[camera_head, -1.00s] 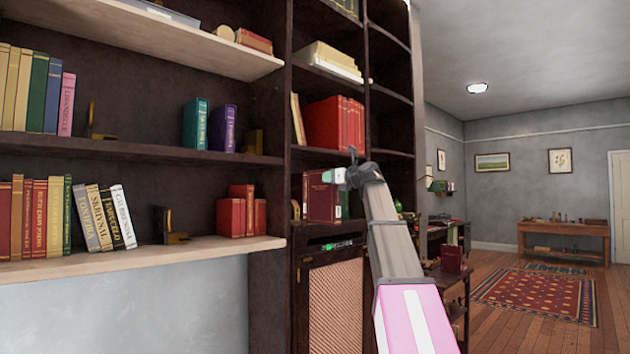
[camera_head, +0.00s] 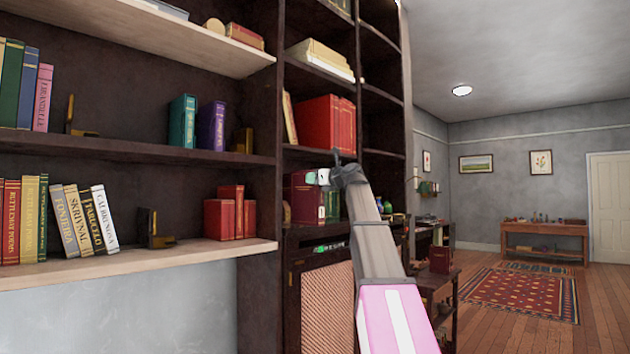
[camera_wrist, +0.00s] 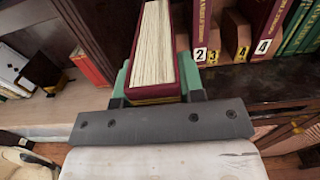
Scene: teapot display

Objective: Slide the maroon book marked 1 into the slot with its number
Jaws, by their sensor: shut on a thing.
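My gripper (camera_wrist: 155,80) is shut on a maroon book (camera_wrist: 154,48), with a pale green finger on each side. Its cream page edges face the wrist camera; its number is hidden. Another maroon book by the label 4 (camera_wrist: 266,24) stands further right. No label 1 shows. In the head view, my gripper (camera_head: 322,178) is in front of the dark bookcase's middle shelf, by maroon books (camera_head: 302,199); which one is held is unclear.
Green books (camera_wrist: 303,32) stand right of the label 4. The bookcase's dark upright (camera_head: 260,200) is left of my gripper. Red books (camera_head: 328,122) fill the shelf above. Open floor (camera_head: 480,335) lies right.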

